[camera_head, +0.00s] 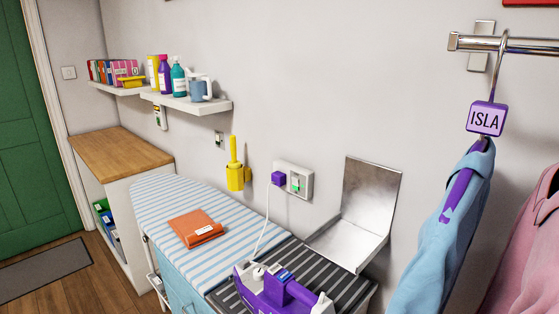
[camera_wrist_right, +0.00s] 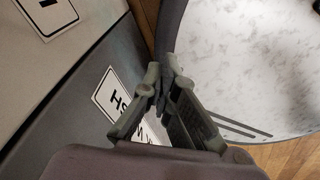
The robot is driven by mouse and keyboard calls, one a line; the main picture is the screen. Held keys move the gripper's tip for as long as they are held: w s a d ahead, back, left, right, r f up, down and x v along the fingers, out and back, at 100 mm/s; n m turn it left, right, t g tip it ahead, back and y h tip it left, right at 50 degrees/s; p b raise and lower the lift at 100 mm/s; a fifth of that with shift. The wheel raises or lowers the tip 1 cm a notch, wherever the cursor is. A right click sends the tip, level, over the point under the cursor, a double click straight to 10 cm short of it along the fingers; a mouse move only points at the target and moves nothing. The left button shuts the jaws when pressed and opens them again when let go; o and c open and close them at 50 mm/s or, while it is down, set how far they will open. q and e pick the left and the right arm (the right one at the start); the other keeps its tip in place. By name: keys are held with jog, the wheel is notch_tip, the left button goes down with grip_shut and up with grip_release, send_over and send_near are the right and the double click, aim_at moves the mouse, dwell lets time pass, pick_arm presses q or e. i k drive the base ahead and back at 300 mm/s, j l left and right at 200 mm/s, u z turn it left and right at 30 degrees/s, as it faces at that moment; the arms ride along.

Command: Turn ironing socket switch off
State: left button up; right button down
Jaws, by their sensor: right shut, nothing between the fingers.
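The ironing socket (camera_head: 294,180) is a white wall plate above the ironing board's right end. A purple plug (camera_head: 278,178) sits in its left side, and a white cord runs down from it. A small switch with green on it (camera_head: 296,184) shows on the right half of the plate; its exact position is too small to tell. My right gripper (camera_wrist_right: 160,85) shows only in the right wrist view, shut and empty, away from the socket, near labelled grey panels and a round pale surface. My left gripper is not in view.
A purple iron (camera_head: 275,290) stands on a dark striped mat below the socket. A metal rest (camera_head: 352,230) is just right of the socket. An orange folded cloth (camera_head: 195,228) lies on the striped ironing board (camera_head: 160,200). Clothes (camera_head: 440,240) hang at right.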

aim_at(295, 185)
jog(key=j+z, duration=0.4)
jog(key=j, duration=0.15)
jog(key=j+z, duration=0.35)
jog(key=j, duration=0.2)
jog(key=k, duration=0.05)
